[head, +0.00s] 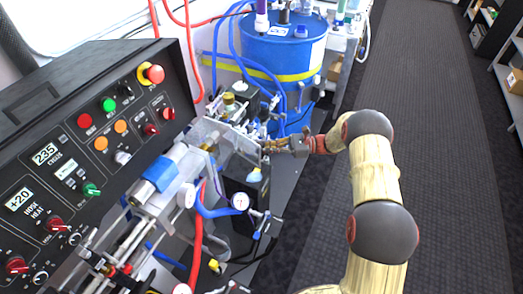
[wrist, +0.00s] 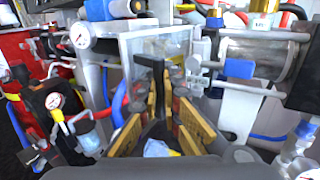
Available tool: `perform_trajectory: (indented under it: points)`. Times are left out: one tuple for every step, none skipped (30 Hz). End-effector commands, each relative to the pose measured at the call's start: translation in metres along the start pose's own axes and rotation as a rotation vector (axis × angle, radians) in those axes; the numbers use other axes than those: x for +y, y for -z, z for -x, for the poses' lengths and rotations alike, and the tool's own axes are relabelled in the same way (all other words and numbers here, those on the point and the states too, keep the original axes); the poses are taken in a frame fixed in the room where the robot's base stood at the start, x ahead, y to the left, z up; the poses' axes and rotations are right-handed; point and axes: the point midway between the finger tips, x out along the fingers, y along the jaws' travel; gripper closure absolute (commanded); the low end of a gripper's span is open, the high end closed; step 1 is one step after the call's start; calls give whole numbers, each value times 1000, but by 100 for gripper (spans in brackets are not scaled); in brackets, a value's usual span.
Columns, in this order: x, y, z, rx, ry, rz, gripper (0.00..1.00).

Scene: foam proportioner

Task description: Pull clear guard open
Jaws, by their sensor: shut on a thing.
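The clear guard (wrist: 183,47) is a pale see-through panel in the middle of the wrist view. In the head view, the clear guard (head: 240,139) is small and sits on the machine just left of my gripper (head: 270,147). A dark upright bar, seemingly the guard's handle (wrist: 145,68), stands in front of the panel. My gripper (wrist: 160,92) is shut on this handle, with the tan fingers on either side of it. The exact contact at the fingertips is partly hidden. I cannot tell how far the guard stands open.
A black control panel (head: 95,155) with knobs and displays stands at the left. Hoses, gauges (head: 240,202) and fittings crowd close around the guard. A blue drum (head: 283,60) stands behind. The grey walkway (head: 420,100) at the right is clear.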

Motion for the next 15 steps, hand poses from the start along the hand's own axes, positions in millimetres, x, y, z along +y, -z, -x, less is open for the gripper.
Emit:
perform_trajectory:
  points:
    - [0,2,2,1,-3,-3,100]
    - [0,2,2,1,-5,-3,100]
    - [0,1,2,1,-6,-3,100]
    - [0,1,2,1,-7,-3,100]
    - [0,1,2,1,-7,-3,100]
    - [0,1,2,1,-7,-3,100]
    - [0,1,2,1,-7,-3,100]
    - [0,1,2,1,-7,-3,100]
    - [0,1,2,1,-7,-3,100]
    - [0,1,2,1,-7,-3,100]
    - [0,1,2,1,-7,-3,100]
    - [0,1,2,1,-6,-3,100]
    - [0,1,2,1,-6,-3,93]
    - [0,2,2,1,-6,-3,91]
    - [0,1,2,1,-6,-3,89]
